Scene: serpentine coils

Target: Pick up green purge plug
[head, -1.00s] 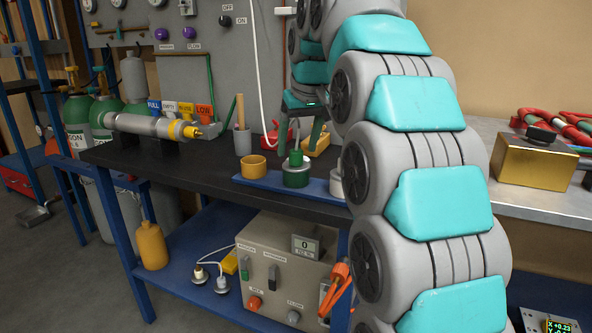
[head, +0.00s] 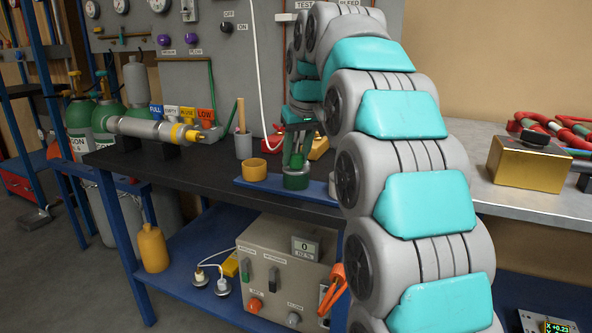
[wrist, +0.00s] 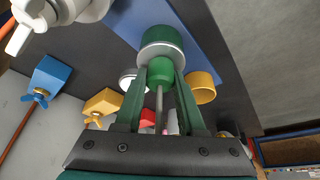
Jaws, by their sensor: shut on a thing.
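The green purge plug (head: 296,181) stands upright on a blue tray (head: 253,186) on the dark bench. In the wrist view it shows as a wide green body (wrist: 160,38) with a pale band and a narrower green knob. My gripper (head: 296,161) is over the plug from above. In the wrist view its two dark green fingers (wrist: 161,76) are shut on the knob, one on each side. In the head view the fingers partly hide the knob. The plug appears to be still on the tray.
A yellow cup (head: 253,169) stands left of the plug, and a whitish round piece (wrist: 127,80) is on its other side. A grey holder (head: 243,145) and a silver cylinder (head: 145,128) are farther left. A gold block (head: 527,163) stands on the right bench.

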